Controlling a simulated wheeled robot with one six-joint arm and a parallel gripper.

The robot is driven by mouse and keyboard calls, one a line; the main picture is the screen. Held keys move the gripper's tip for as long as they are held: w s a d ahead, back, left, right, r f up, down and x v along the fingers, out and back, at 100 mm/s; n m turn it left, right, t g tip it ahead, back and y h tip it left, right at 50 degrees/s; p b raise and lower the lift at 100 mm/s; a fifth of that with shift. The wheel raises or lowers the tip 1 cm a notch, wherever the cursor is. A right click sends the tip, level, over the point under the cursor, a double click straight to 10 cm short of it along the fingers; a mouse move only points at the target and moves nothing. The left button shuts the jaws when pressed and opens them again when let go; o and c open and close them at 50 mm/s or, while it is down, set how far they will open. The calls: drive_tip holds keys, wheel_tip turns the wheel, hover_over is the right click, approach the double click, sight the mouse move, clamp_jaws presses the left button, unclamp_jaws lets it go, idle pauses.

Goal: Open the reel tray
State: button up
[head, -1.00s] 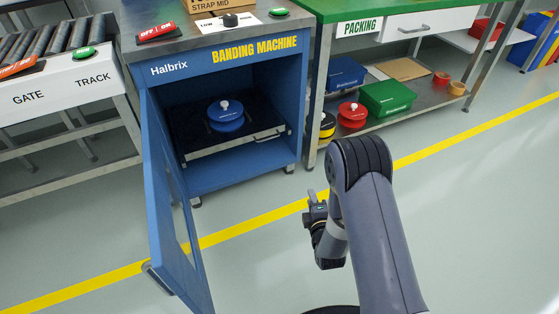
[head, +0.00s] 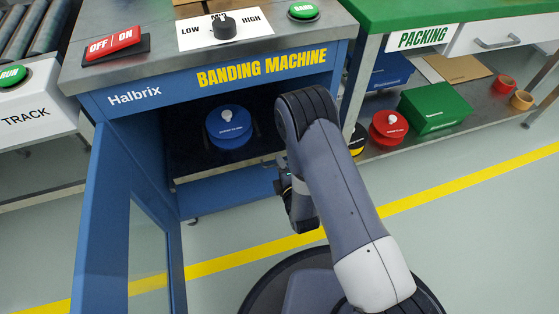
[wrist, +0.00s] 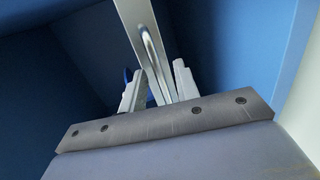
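The reel tray (head: 228,167) is a dark shelf with a pale metal front, inside the blue banding machine (head: 130,97). A blue reel (head: 229,127) with a pale knob sits on it. In the wrist view the tray's metal front (wrist: 131,14) carries a bar handle (wrist: 151,48). My gripper (wrist: 157,82) is at the handle, its two fingers on either side with gaps showing, so it looks open around it. In the head view my arm hides the tray's right end and the handle, and the fingertips are hard to see.
The machine's blue door (head: 105,235) stands open at the left, its edge towards me. The packing bench (head: 455,20) is at the right, with a red reel (head: 389,127) and a green box (head: 436,110) on its lower shelf. Floor at the right is clear.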

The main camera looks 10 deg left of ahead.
drive_tip(key=shift+c, duration=0.3)
clamp_jaws()
idle(0.3)
